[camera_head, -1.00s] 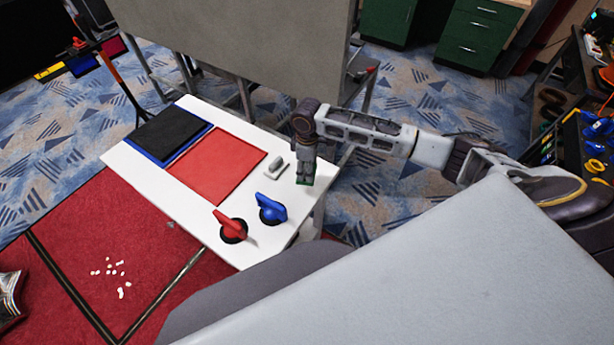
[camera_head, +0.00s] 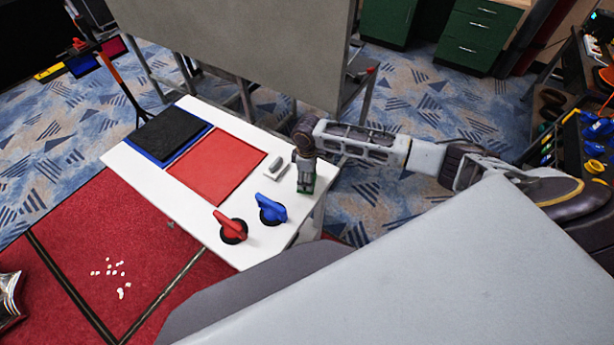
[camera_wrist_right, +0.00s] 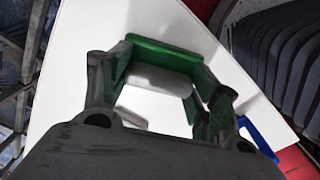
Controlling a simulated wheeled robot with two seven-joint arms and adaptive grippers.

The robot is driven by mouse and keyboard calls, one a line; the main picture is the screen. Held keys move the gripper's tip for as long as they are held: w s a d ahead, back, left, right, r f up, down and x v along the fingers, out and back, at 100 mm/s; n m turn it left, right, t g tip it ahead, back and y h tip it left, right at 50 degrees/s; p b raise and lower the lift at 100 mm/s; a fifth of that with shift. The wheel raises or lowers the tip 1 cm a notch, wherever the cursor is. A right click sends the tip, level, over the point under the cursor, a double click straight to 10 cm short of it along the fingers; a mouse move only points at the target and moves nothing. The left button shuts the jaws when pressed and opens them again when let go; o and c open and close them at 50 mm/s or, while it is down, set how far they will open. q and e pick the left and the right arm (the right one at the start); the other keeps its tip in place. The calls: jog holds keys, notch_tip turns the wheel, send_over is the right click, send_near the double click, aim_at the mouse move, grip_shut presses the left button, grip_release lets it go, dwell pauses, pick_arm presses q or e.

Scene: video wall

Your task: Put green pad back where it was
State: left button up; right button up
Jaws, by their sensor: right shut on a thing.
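My right gripper (camera_head: 304,190) is over the near right end of the white table (camera_head: 135,172), pointing down. It also shows in the right wrist view (camera_wrist_right: 158,95), shut on the green pad (camera_wrist_right: 178,48), with a pale grey block between the fingers. Only a sliver of green shows under the fingertips in the head view. I cannot tell whether the pad touches the table. A red pad (camera_head: 217,168) and a black pad (camera_head: 170,131) on a blue base lie farther left. My left gripper is not in view.
A small grey handle (camera_head: 276,169) is just left of my right gripper. A blue knob (camera_head: 271,208) and a red knob (camera_head: 232,226) stand nearer the front edge. A large grey panel (camera_head: 240,45) stands behind the table. The table's left end has bare room.

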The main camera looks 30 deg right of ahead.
dwell(0.3)
jog(key=o, duration=0.9)
jog(key=shift+f, duration=0.1)
jog(key=shift+r, duration=6.05)
